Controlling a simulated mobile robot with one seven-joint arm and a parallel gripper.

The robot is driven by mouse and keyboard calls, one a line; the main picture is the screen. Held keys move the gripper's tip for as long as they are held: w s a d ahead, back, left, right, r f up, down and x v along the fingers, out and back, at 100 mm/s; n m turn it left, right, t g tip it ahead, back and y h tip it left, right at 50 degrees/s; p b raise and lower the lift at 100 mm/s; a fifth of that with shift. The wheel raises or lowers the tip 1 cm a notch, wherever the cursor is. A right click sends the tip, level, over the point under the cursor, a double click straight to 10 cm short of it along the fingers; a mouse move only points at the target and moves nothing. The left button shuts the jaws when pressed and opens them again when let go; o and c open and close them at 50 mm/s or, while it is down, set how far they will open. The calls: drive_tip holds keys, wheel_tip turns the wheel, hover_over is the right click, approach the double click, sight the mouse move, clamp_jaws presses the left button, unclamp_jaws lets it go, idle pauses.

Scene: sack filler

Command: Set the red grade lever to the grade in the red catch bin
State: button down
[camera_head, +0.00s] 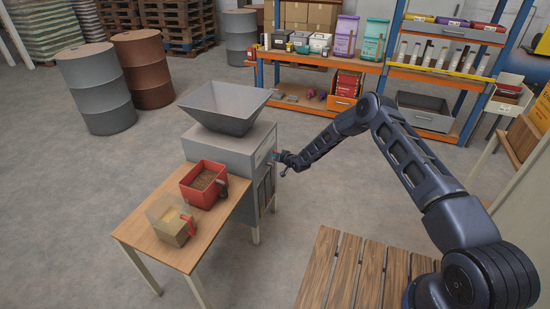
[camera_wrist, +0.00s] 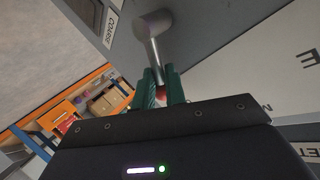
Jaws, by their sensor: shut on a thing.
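The red catch bin (camera_head: 187,191) stands on the wooden table against the grey sack filler (camera_head: 228,150) in the head view. It holds a coarse-looking brown material; the grain size is hard to judge. My gripper (camera_head: 282,163) is at the right side of the machine. In the wrist view, its green fingers (camera_wrist: 164,88) are shut around the end of the grade lever, a grey metal arm (camera_wrist: 154,46) with a bit of red showing between the fingers. A label reading "COARSE" (camera_wrist: 110,26) is left of the lever pivot. Other labels are cut off at the right.
A grey hopper (camera_head: 226,105) tops the machine. A slatted wooden platform (camera_head: 340,270) is in front, shelves behind, and drums (camera_head: 97,90) at the left.

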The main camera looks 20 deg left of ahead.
drive_tip(key=shift+w+r, duration=0.35)
drive_tip(key=shift+w, duration=0.1)
drive_tip(key=c, duration=1.7)
unclamp_jaws()
drive_tip(key=shift+o, duration=1.2)
drive_tip(key=shift+s+f, duration=0.15)
drive_tip(key=v, duration=1)
drive_tip(key=shift+d+r, duration=0.2)
drive_tip(key=shift+d, duration=0.15)
drive_tip(key=shift+r, duration=0.1)
